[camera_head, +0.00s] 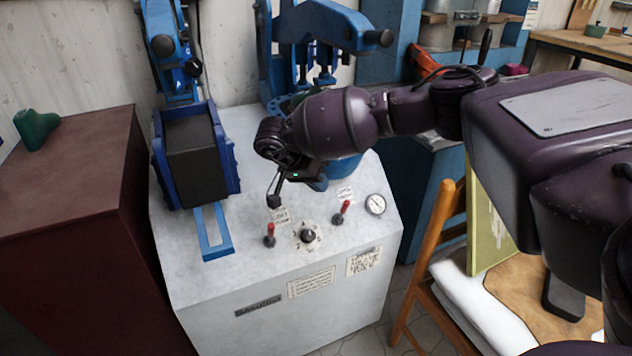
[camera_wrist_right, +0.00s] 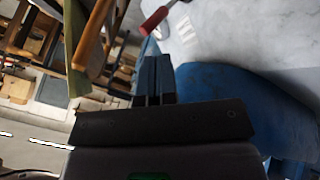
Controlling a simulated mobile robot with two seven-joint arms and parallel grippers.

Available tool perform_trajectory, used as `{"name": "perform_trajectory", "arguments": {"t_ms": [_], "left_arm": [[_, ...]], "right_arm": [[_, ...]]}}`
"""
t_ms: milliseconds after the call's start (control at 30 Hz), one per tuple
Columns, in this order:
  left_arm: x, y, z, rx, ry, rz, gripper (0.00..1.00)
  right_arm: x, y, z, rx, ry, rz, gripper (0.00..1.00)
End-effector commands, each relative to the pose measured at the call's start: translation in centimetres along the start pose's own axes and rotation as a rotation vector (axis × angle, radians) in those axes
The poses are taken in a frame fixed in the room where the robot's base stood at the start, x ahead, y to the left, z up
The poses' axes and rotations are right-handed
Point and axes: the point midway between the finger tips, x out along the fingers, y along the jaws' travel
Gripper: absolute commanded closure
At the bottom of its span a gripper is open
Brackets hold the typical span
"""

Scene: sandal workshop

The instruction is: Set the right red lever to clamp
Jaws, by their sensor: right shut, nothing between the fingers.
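The right red lever (camera_head: 341,212) stands on the sloping top of the grey machine, between the round dial and the gauge. In the right wrist view the red handle of a lever (camera_wrist_right: 154,20) shows at the top, a little beyond my fingertips. The left red lever (camera_head: 270,235) stands to the left of the dial. My right gripper (camera_head: 274,200) is shut and empty. It hangs above the panel, up and left of the right lever and apart from it. Its fingers also show in the right wrist view (camera_wrist_right: 153,75). My left gripper is out of view.
The grey machine (camera_head: 200,285) carries a black dial (camera_head: 308,236), a gauge (camera_head: 376,204) and blue presses (camera_head: 325,25) behind. A dark red cabinet (camera_head: 75,190) stands at left. A wooden chair (camera_head: 436,230) stands at right, below my right arm.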

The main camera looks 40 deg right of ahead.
Motion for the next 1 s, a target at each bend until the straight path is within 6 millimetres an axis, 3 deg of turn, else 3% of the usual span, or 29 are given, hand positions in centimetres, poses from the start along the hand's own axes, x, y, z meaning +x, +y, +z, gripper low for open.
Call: {"name": "perform_trajectory", "arguments": {"t_ms": [33, 100, 400, 1000], "left_arm": [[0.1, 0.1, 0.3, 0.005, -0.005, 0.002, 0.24], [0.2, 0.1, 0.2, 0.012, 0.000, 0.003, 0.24], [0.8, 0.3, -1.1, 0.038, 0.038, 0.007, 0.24], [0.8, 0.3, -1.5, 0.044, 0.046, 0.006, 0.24]], "right_arm": [[1.5, -0.1, 0.2, -0.003, -0.002, 0.008, 1.00], [2.7, -0.1, 0.3, -0.003, -0.003, 0.008, 1.00], [6.4, -0.1, 0.2, -0.002, -0.002, 0.005, 1.00], [6.9, 0.1, 0.0, 0.003, 0.001, -0.004, 1.00]]}}
